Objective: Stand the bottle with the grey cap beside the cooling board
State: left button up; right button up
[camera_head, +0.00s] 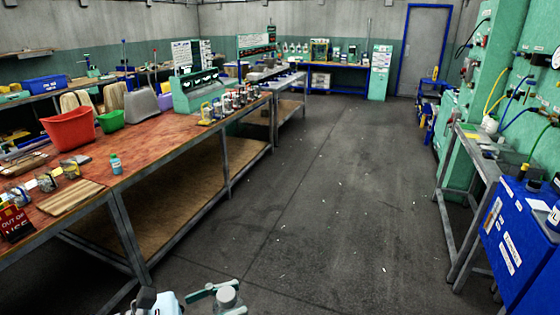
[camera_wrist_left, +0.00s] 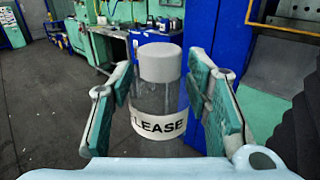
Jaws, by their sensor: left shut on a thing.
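My left gripper (camera_head: 213,299) is at the bottom edge of the head view, over the floor in front of the bench. It is shut on a clear bottle with a grey cap (camera_head: 228,297). In the left wrist view the bottle (camera_wrist_left: 158,103) is upright between the teal fingers of the gripper (camera_wrist_left: 160,100), with a white label reading "LEASE". A slatted wooden board (camera_head: 70,198), which looks like the cooling board, lies on the reddish bench top at the left, apart from the gripper. My right gripper is not in view.
A red bin (camera_head: 69,129) stands behind. The floor aisle is open.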

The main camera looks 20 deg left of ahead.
aim_at(94, 167)
jog(key=u, duration=0.4)
jog(key=i, duration=2.75)
jog(key=u, duration=1.3)
jog(key=i, duration=2.35)
jog(key=u, duration=0.95)
jog(key=i, duration=0.45)
